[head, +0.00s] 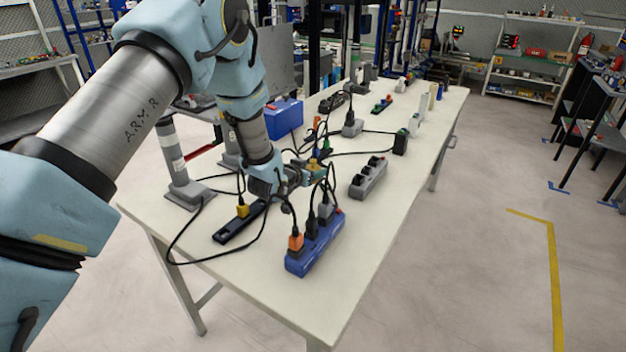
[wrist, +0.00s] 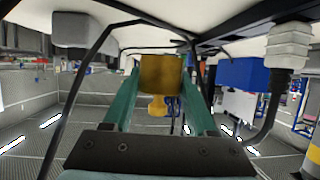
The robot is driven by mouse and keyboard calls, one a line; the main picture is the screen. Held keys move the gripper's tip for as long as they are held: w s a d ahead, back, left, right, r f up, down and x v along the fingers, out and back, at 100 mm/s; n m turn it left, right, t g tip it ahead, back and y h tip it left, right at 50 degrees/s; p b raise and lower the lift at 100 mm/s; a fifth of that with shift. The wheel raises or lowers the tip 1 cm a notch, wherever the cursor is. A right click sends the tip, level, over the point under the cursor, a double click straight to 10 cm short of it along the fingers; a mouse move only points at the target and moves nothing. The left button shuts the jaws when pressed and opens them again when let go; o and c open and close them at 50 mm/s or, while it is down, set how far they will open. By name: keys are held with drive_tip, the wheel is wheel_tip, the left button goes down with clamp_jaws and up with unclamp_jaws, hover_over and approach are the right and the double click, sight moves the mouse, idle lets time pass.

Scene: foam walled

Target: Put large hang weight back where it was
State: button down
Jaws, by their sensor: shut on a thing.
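A brass-coloured weight (wrist: 160,75) with a narrower knob (wrist: 157,105) is between the two teal fingers of my gripper (wrist: 162,66) in the wrist view. The gripper is shut on it. In the head view my gripper (head: 311,175) is over the near half of the white table, among cables and power strips. A small brass patch of the weight (head: 315,167) shows at its fingertips there. The wrist view looks upside down, with the white tabletop at the top. I cannot tell from these frames whether the weight touches the table.
A blue power strip (head: 315,247) with plugs is in front of the gripper, a black strip (head: 239,223) to the left, and a grey strip (head: 368,179) to the right. Loose black cables loop around. A blue box (head: 284,117) stands behind. The table's near right corner is clear.

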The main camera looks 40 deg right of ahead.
sight(313, 194)
wheel_tip(313, 194, down, 4)
drive_tip(key=shift+r+p, duration=0.25)
drive_tip(key=shift+p, duration=0.25)
drive_tip(key=shift+f, duration=0.15)
drive_tip(key=shift+f+b, duration=0.35)
drive_tip(key=shift+b, duration=0.2)
drive_tip(key=shift+a+f, duration=0.1)
drive_tip(key=shift+f, duration=0.05)
